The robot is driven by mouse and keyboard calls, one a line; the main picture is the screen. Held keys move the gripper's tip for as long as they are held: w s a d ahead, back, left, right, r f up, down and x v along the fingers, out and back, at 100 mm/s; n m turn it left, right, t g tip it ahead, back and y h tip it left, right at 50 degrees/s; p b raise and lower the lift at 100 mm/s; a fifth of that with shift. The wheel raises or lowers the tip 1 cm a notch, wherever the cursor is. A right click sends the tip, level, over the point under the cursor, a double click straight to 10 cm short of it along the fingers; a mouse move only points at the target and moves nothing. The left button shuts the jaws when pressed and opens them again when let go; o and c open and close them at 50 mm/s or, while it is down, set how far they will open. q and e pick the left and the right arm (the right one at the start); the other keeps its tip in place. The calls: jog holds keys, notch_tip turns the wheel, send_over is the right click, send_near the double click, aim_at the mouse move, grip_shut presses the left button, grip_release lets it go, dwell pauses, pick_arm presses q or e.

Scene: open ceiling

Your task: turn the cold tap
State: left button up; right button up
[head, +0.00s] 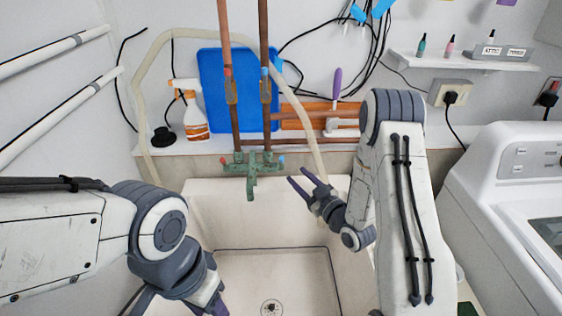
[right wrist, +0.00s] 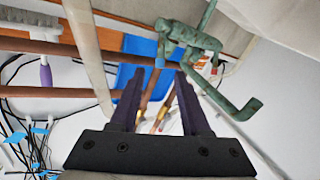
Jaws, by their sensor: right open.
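The green tap fixture (head: 252,167) is on the wall above the sink. Its blue-marked cold tap (head: 281,160) is on the right and its red-marked hot tap (head: 223,161) on the left. My right gripper (head: 298,177) is open and empty, just right of and slightly below the cold tap, apart from it. In the right wrist view, the blue tip of the cold tap (right wrist: 160,62) shows just beyond and between the open fingertips (right wrist: 157,74). My left gripper (head: 215,303) is low at the left of the sink, partly cut off, its opening unclear.
The white sink (head: 225,215) lies below the fixture. Two copper pipes (head: 264,130) rise from it, and a pale hose (head: 309,130) hangs close to its right. A spray bottle (head: 191,112) stands on the ledge. A washing machine (head: 510,175) is at the right.

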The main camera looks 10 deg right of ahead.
aim_at(281, 164)
jog(key=shift+p+x, duration=1.5)
jog(key=shift+x, duration=3.55)
grip_shut()
